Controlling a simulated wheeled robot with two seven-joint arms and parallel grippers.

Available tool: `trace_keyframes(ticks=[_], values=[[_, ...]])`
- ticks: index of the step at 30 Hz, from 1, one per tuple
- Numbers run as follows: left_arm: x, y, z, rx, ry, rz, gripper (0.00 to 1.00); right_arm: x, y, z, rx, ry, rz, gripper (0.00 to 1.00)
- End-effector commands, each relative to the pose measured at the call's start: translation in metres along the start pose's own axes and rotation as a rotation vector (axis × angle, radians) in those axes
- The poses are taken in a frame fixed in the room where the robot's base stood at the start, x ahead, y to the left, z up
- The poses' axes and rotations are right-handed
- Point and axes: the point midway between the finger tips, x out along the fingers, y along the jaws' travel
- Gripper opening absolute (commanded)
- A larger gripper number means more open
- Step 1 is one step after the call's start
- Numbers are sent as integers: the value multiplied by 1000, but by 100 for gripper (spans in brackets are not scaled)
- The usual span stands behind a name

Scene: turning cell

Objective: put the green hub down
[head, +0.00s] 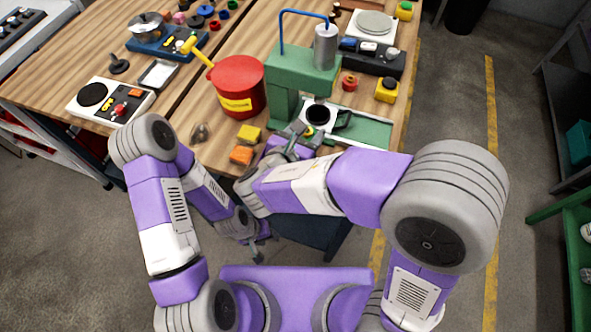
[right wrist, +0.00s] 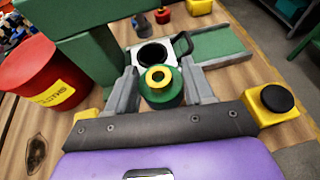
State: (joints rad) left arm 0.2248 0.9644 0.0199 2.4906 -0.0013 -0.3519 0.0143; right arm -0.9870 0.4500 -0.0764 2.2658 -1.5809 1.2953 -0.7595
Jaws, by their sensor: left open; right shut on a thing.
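The green hub (right wrist: 165,97), a round green part with a yellow ring and a dark centre, is in the right wrist view. My right gripper (right wrist: 160,72) is shut on it, one grey finger on each side. Just beyond the hub is a pale plate with a round black opening (right wrist: 152,54), beside a black handle. In the head view my right gripper (head: 298,136) is at the table's front, close to that plate (head: 320,113); the hub is hard to make out there. My left gripper (head: 257,250) is open and empty, low in front of the table.
A green press (head: 288,85) stands behind the plate, with a green bed (head: 370,132) to its right. A red drum (head: 238,82) is on the left. Orange (head: 241,155) and yellow (head: 249,134) blocks lie near the front edge. A yellow button box (head: 387,89) stands right.

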Motion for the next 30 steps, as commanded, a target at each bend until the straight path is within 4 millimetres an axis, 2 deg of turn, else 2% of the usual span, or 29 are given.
trace_keyframes(ticks=[1, 3, 7, 15, 22, 27, 30], values=[[2, -1, 0, 0, 0, 0, 43, -11, 6, -2, 1, 0, 1, 10], [2, -1, 0, 0, 0, 0, 43, -21, 9, -5, 3, 6, -4, 10], [6, -2, 0, 0, 0, 0, 43, -28, 12, -13, 2, 14, -11, 10], [26, -10, -1, 0, 0, 0, 43, -11, 12, -59, 0, 15, -14, 10], [32, -12, -1, 0, 0, 0, 43, -4, 12, -75, 2, 15, -13, 10], [43, -16, -2, 0, 0, 0, 43, 5, 11, -99, 0, 14, -13, 10], [44, -16, -2, 0, 0, 0, 43, 7, 11, -102, 3, 15, -12, 10]])
